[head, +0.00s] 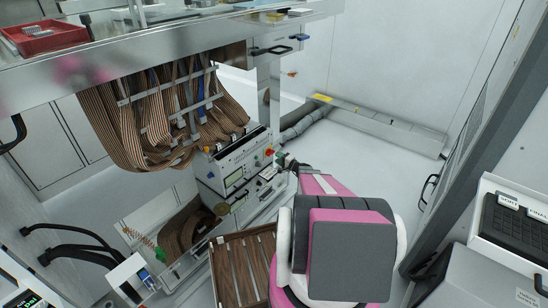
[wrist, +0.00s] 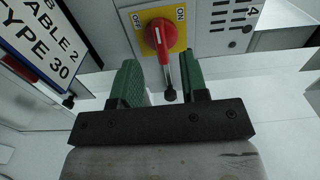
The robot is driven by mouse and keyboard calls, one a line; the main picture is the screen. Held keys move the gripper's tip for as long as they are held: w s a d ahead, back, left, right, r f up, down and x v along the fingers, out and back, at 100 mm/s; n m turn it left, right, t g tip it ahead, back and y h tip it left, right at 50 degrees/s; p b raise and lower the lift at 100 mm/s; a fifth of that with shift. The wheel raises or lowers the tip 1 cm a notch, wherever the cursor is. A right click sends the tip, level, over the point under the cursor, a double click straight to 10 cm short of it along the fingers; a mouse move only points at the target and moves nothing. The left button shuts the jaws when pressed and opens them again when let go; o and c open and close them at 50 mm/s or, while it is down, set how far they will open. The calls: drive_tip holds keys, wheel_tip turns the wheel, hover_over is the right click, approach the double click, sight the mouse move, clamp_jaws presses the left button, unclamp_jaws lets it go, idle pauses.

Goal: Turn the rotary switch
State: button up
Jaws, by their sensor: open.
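The rotary switch (wrist: 158,36) has a red knob on a yellow plate (wrist: 180,38) marked OFF on the left and ON on the right. A thin metal rod with a black end (wrist: 170,95) points down toward me from the knob. My gripper (wrist: 160,60) is open, with one green finger on each side of the rod. I cannot tell whether either finger touches it. In the head view my gripper (head: 282,160) is at the front of the instrument rack, by the small red switch (head: 269,152).
A sign reading TABLE 2 TYPE 30 (wrist: 42,40) is close at the left in the wrist view. Brown ribbon cables (head: 150,120) hang from the bench above the rack (head: 232,170). A wooden slatted box (head: 240,265) stands below. Floor (head: 360,155) is clear at the right rear.

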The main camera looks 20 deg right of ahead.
drive_tip(key=v, duration=0.6)
idle(0.3)
